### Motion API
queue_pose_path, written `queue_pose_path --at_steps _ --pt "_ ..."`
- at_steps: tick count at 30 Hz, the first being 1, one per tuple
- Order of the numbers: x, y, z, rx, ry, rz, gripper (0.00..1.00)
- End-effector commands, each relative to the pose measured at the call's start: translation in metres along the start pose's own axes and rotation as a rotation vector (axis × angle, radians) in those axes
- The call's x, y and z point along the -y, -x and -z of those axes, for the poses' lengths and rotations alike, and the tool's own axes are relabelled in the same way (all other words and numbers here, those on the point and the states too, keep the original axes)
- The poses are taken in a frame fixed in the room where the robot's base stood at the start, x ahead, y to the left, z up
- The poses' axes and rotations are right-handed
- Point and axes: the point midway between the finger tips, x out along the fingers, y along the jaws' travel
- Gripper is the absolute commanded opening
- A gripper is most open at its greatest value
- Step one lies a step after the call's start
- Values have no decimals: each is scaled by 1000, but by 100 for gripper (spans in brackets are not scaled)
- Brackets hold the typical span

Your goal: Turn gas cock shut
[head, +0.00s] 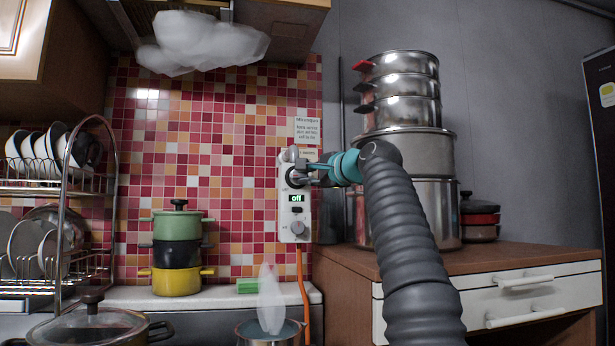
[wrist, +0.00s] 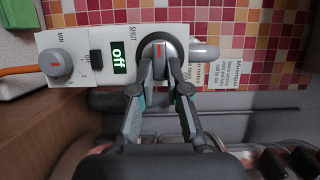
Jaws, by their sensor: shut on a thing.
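The gas cock (wrist: 158,48) is a round dark-rimmed fitting with a pale grip and a red mark. It sits at one end of a white wall panel (head: 284,213). In the wrist view the red mark runs up and down, across the line of the grey pipe stub (wrist: 205,51) beside it. The word SHUT is printed next to the cock. My gripper (wrist: 160,72) is shut on the cock's grip, with one finger on each side. In the head view my gripper (head: 302,176) reaches the panel from the right and partly hides the cock.
The panel's green display (wrist: 118,55) reads off. A MIN knob (wrist: 59,66) and a small black switch (wrist: 96,61) are on the panel. An orange hose (head: 303,285) hangs below. Stacked steel pots (head: 405,155) stand close on the right; colored pots (head: 178,254) stand left.

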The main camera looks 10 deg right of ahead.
Motion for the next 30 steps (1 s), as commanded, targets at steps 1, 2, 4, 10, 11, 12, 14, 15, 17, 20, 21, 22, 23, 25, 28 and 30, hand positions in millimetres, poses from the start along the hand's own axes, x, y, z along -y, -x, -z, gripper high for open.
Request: queue_pose_path --at_steps 1,2,4,10,11,12,14,15,17,20,21,22,23,25,28,30 --pt "-1 0 -1 2 1 -2 0" --pt "-1 0 -1 2 1 -2 0" --pt "-1 0 -1 2 1 -2 0" --pt "-1 0 0 2 0 -2 40" --pt "-1 0 0 1 0 -1 40" --pt "0 0 0 1 0 -1 40" --pt "0 0 0 0 0 -1 40" --pt "0 0 0 0 0 -1 40" --pt "0 0 0 0 0 -1 40" --pt "0 1 1 -1 0 -1 40" --pt "0 2 1 -1 0 -1 40" --pt "0 3 1 -1 0 -1 40" --pt "1 4 1 -1 1 -1 40" --pt "2 8 0 1 0 -1 40" --pt "2 14 0 1 1 -2 40" --pt "2 20 0 0 0 -1 40"
